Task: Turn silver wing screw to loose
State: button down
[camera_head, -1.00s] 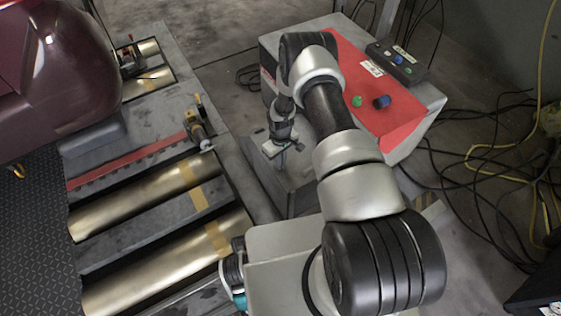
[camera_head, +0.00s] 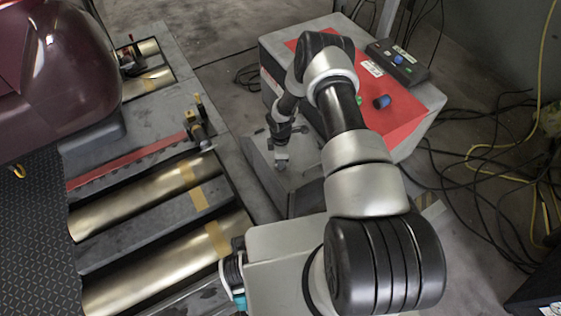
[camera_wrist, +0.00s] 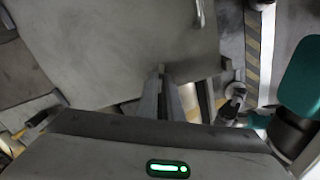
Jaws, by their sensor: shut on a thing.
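My gripper (camera_head: 282,158) is low over the grey plate beside the red-topped cabinet, at the end of my arm that reaches down from the upper middle. In the wrist view my gripper (camera_wrist: 163,92) has its two fingers close together, pointing away over the grey plate (camera_wrist: 110,45). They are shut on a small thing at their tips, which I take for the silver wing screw. The screw is almost wholly hidden by the fingers, and its wings and angle cannot be made out in either view.
The red-topped cabinet (camera_head: 415,100) with a control box (camera_head: 397,62) stands behind and right of my gripper. Metal rollers (camera_head: 150,195) and a dark red car (camera_head: 50,70) are at left. Cables (camera_head: 490,165) lie on the floor at right.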

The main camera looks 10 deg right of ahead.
jog(key=n, duration=0.4)
jog(key=shift+n, duration=0.4)
dwell(0.4)
jog(key=c, duration=1.9)
grip_release()
notch_tip(320, 180, up, 17)
jog(key=p, duration=0.4)
jog(key=shift+r+p, duration=0.2)
jog(key=shift+p, duration=0.2)
